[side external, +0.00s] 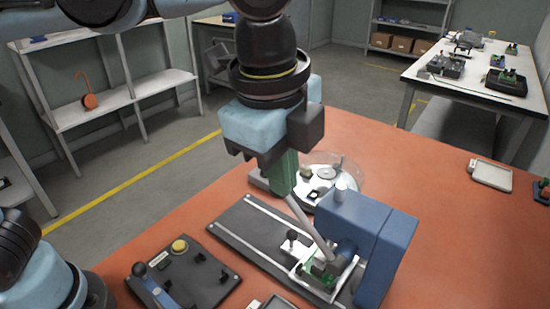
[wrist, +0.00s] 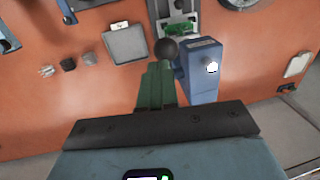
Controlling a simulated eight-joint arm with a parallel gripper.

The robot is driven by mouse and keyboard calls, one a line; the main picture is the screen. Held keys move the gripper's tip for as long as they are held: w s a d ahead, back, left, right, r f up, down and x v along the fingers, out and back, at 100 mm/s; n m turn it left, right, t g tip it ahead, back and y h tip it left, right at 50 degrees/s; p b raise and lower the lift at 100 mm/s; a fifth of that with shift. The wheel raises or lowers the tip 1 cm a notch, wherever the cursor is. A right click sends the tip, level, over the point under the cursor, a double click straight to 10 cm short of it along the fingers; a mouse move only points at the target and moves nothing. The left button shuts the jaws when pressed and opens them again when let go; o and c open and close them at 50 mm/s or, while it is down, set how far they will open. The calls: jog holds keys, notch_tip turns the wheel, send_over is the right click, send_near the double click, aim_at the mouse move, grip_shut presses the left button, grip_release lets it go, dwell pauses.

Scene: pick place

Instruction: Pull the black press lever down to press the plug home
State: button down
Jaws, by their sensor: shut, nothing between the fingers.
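The press has a blue housing (side external: 372,235) and a grey lever rod (side external: 310,222) that slants up toward my gripper (side external: 284,188). In the wrist view the lever's round black knob (wrist: 166,50) shows just beyond the tips of my green fingers (wrist: 159,68). In the side view the fingers hide the knob. The fingers are shut with nothing between them; I cannot tell whether they touch the knob. A green part (side external: 323,268), perhaps the plug or its board, sits in the fixture beneath the press; it also shows in the wrist view (wrist: 178,30).
The press stands on a dark rail plate (side external: 235,222). A round clear-covered dish (side external: 345,172) is behind it. A black panel with a yellow button (side external: 180,245) lies to the left. A pale tray (side external: 490,175) is at right. The orange table between is clear.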

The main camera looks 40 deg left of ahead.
jog(key=a+f+h, duration=0.7)
jog(key=f+h, duration=0.1)
jog(key=f, duration=0.5)
jog(key=shift+a+n, duration=0.15)
jog(key=shift+n, duration=0.25)
jog(key=shift+r, duration=0.1)
dwell(0.5)
